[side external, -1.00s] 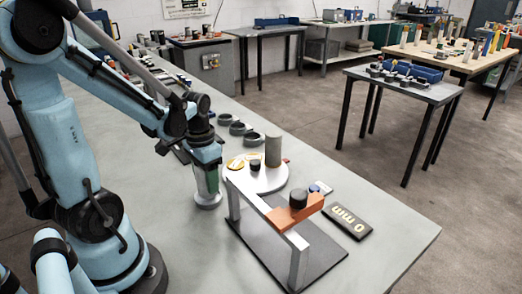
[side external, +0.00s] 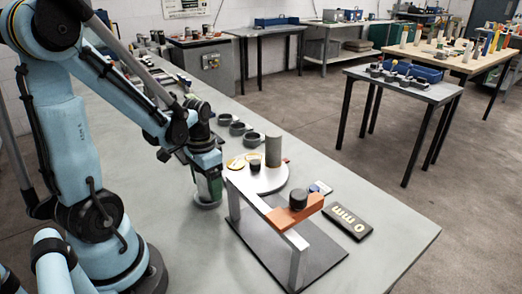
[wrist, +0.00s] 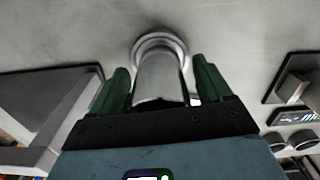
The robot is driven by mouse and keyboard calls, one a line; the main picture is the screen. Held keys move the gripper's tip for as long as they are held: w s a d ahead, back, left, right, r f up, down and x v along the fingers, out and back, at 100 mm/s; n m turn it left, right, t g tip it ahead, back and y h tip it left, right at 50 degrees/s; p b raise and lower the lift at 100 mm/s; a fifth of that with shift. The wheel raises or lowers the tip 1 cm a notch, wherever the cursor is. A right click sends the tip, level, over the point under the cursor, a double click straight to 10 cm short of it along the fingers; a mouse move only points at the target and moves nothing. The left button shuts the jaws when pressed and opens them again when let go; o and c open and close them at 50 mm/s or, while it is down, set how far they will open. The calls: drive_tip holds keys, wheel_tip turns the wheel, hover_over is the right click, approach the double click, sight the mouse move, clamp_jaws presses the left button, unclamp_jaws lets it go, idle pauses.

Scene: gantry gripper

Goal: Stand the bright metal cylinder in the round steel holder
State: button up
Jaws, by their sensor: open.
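The bright metal cylinder (wrist: 160,78) is between my gripper's green fingers in the wrist view. Its far end meets the round steel holder (wrist: 143,47), whose ring shows around it; how deep it sits is hidden. My gripper (wrist: 160,88) is open, with a narrow gap on each side of the cylinder. In the side view, my gripper (side external: 208,190) points down low over the table, right above the holder (side external: 207,204). There the fingers hide most of the cylinder.
A black "0 mm" sign (side external: 347,222) lies further right.

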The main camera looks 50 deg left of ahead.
drive_tip(key=shift+r, duration=0.1)
wheel_tip(320, 180, up, 12)
drive_tip(key=shift+r, duration=0.1)
idle(0.7)
drive_tip(key=w+d+t, duration=0.2)
drive_tip(key=d+t, duration=0.1)
drive_tip(key=d, duration=0.3)
drive_tip(key=w+d+f+m+t, duration=0.1)
drive_tip(key=w+d+t, duration=0.1)
drive_tip(key=d+t, duration=0.2)
drive_tip(key=d, duration=0.3)
drive_tip(key=shift+w+f, duration=0.15)
drive_tip(key=shift+f, duration=0.05)
idle(0.5)
